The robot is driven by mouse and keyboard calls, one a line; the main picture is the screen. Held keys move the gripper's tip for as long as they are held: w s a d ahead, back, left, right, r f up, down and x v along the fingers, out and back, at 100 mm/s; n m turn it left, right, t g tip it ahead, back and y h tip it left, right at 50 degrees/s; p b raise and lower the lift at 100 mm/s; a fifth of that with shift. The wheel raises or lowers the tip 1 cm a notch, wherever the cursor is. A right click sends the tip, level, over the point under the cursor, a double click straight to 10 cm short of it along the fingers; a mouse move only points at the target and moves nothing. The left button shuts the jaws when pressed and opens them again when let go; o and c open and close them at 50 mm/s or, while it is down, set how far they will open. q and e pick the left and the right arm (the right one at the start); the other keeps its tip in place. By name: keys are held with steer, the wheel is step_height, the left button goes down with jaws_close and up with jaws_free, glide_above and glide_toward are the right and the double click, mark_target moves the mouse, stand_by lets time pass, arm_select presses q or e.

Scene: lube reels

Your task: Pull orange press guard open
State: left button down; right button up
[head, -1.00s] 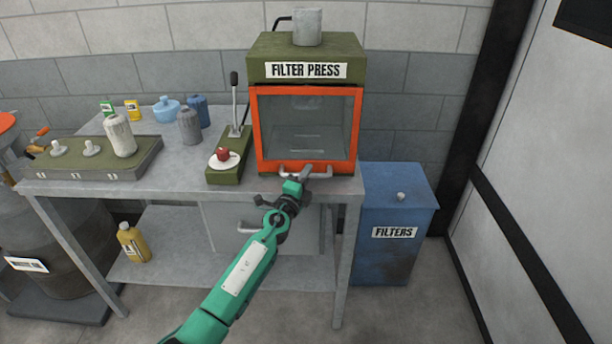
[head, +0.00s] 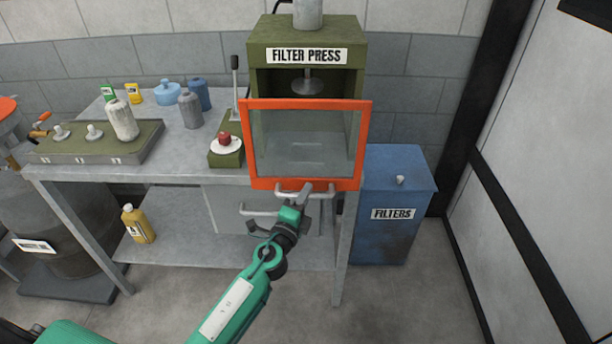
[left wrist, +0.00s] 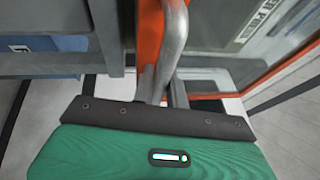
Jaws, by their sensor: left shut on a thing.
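The orange press guard (head: 306,184) is an orange frame with a clear pane, on the front of the olive filter press (head: 262,52). My left gripper (head: 307,192) is shut on the grey bar handle at the guard's bottom edge. In the left wrist view the handle (left wrist: 175,40) runs up from between the fingers beside the orange frame (left wrist: 149,35). My right gripper is not in view.
The grey workbench (head: 190,170) carries a lever with a red button (head: 224,139), bottles and an olive tray (head: 100,155) to the left. A blue filters bin (head: 390,240) stands close on the right. A drawer handle (head: 258,210) is beside my left wrist.

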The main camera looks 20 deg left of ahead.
arm_select(q)
steer(key=shift+s+d, duration=0.2)
steer(key=shift+s, duration=0.55)
steer(key=shift+s+d, duration=0.25)
steer(key=shift+s, duration=0.5)
steer(key=shift+s+d, duration=0.2)
steer(key=shift+s, duration=0.55)
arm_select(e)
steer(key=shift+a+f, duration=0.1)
arm_select(q)
steer(key=c, duration=1.4)
jaws_free()
